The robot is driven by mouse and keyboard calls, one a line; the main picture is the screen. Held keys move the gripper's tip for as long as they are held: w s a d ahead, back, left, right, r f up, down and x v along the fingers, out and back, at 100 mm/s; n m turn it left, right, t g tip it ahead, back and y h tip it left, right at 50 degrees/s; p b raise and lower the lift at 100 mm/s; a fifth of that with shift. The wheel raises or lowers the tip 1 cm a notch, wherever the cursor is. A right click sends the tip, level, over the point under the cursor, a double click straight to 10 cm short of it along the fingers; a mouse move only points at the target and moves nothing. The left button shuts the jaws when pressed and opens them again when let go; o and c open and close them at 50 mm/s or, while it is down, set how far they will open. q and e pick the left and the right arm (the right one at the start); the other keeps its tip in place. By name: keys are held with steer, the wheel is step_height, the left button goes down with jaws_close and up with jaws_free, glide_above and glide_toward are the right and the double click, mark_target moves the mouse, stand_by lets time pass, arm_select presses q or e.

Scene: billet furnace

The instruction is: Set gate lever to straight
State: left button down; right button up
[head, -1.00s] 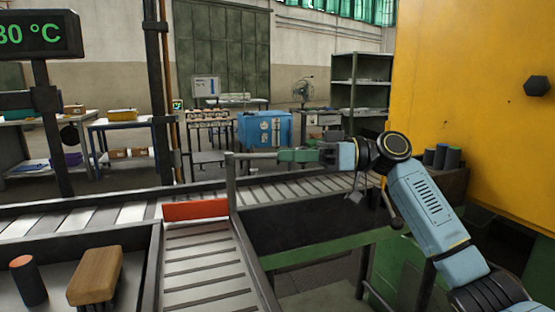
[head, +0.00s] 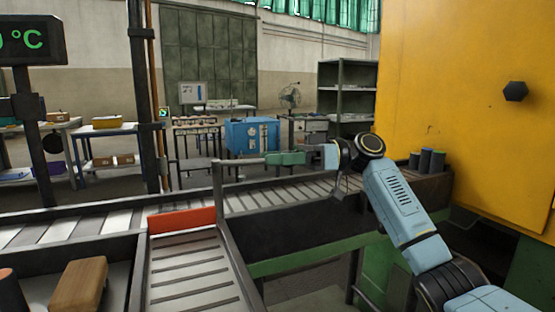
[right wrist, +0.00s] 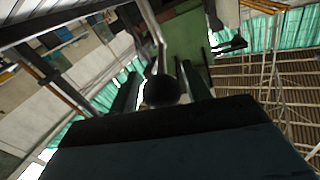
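The gate lever (head: 242,161) is a thin grey rod reaching right from the top of an upright post (head: 218,190) beside the conveyor. The orange-red gate plate (head: 181,219) lies across the top of the side conveyor, along the edge of the main one. My right gripper (head: 285,158) is at the lever's free end, its green fingers pointing left along the rod. In the right wrist view the lever's dark round knob (right wrist: 161,90) sits between the two fingers, with a gap showing at its left. The fingers look open around it. My left gripper is out of view.
The main roller conveyor (head: 80,229) runs behind; the side roller conveyor (head: 195,275) comes toward me. A tray at lower left holds a wooden block (head: 78,285) and a dark cylinder (head: 8,290). A large yellow housing (head: 460,110) stands close on the right, with several dark cylinders beside it.

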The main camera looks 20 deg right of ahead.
steer(key=shift+o, duration=0.2)
steer(key=shift+r, duration=0.45)
step_height(320, 180, up, 8)
steer(key=shift+f+p, duration=0.2)
steer(key=shift+p, duration=0.95)
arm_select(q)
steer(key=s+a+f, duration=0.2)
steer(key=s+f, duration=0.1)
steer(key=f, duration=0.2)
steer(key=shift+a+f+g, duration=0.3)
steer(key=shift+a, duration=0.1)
arm_select(e)
steer(key=shift+r, duration=0.75)
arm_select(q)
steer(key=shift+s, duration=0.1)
arm_select(e)
steer(key=shift+s+f, duration=0.1)
